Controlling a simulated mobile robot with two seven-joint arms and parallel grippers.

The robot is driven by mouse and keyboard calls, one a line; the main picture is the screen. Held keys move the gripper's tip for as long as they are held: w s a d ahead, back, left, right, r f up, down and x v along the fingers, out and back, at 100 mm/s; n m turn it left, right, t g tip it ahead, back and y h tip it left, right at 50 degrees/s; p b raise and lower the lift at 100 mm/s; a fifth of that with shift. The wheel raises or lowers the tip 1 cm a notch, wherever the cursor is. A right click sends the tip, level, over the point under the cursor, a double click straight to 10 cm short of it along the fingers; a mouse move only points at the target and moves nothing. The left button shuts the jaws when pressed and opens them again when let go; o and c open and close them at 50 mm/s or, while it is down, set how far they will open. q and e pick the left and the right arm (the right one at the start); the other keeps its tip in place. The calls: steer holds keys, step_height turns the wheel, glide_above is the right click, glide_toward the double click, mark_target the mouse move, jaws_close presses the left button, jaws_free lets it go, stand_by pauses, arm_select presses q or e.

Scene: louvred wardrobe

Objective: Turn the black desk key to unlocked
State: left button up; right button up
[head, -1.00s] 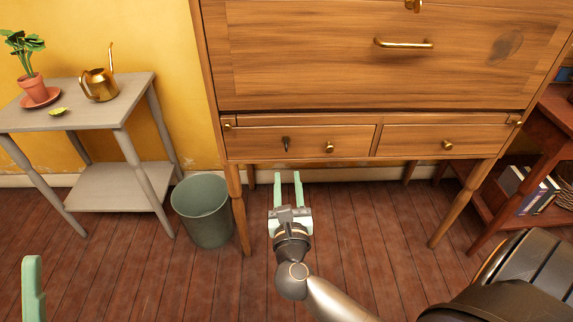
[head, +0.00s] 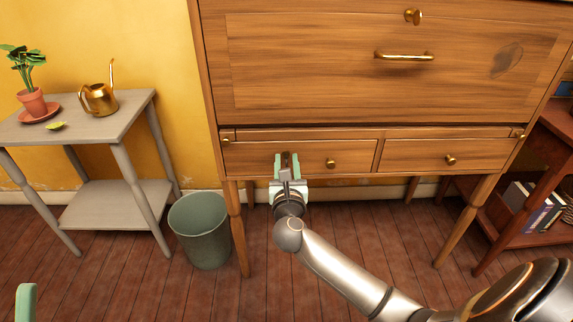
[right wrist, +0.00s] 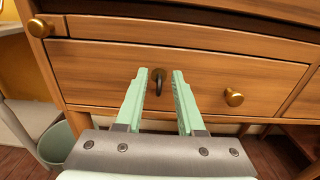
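The black desk key (right wrist: 158,76) sits in the front of the desk's left small drawer (right wrist: 100,70), between my right gripper's fingers in the right wrist view. In the head view the right gripper (head: 287,163) is at that drawer front and mostly hides the key. The right gripper (right wrist: 163,82) is open, with a gap on both sides of the key. No contact shows. Only a green fingertip of my left gripper (head: 26,302) shows at the lower left of the head view, clear of everything; its opening cannot be seen.
A brass knob (head: 330,163) is just right of the key on the same drawer. The large upper front with a brass handle (head: 403,57) is above. A grey-green bin (head: 203,232) stands at the desk's left leg, beside a grey side table (head: 75,125).

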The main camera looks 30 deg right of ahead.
steer(key=shift+c, duration=0.3)
jaws_close()
stand_by(0.3)
